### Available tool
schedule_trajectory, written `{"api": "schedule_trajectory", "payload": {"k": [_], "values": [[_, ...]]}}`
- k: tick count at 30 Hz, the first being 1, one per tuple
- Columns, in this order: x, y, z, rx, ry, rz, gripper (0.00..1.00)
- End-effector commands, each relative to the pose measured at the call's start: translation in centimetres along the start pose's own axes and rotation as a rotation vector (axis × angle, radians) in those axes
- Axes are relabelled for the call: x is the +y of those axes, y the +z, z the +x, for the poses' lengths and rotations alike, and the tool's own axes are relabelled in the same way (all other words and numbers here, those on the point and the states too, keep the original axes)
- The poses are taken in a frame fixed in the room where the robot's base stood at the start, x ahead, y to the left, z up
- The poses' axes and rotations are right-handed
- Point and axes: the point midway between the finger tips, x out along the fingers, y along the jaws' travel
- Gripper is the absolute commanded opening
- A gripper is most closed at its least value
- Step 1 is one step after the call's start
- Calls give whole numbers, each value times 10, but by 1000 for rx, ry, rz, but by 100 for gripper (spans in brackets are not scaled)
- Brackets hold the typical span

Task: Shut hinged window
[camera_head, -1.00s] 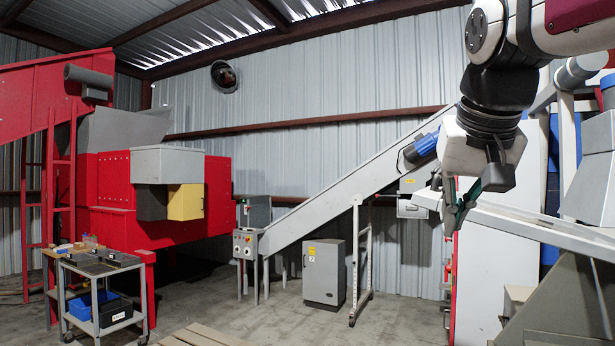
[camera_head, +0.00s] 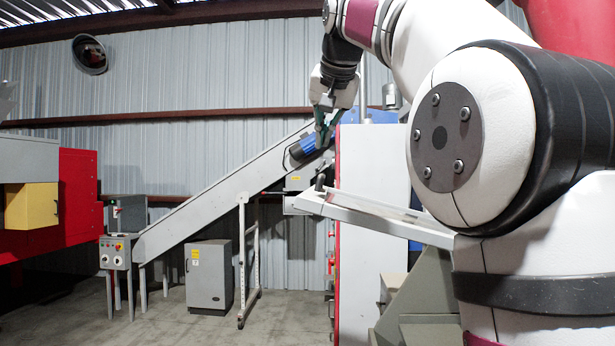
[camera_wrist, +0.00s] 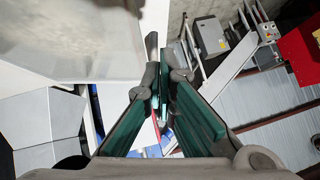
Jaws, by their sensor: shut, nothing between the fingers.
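The hinged window appears to be the pale framed panel (camera_head: 385,216) at the middle right of the head view. It stands out at a tilt from the tall white machine, with a dark handle (camera_head: 320,182) at its left end. I cannot tell how wide its opening is. My gripper (camera_head: 321,146) points down just above the handle and looks apart from it. Its green-padded fingers come together at the tips in the wrist view (camera_wrist: 161,112), with nothing held. My own arm hides the right part of the panel and machine.
A grey conveyor (camera_head: 215,192) with a blue motor (camera_head: 312,145) slopes up behind my gripper. A grey cabinet (camera_head: 209,275), a white wheeled frame (camera_head: 243,262) and a control box (camera_head: 116,252) stand at left. Floor between them and the machine is clear.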

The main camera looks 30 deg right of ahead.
Motion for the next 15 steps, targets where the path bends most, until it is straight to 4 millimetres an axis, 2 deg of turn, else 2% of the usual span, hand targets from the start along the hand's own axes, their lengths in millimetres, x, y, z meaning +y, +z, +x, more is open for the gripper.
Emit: {"api": "schedule_trajectory", "payload": {"k": [10,15], "values": [[1,1,69,-4,1,0,0],[1,14,82,-2,0,-1,0]]}}
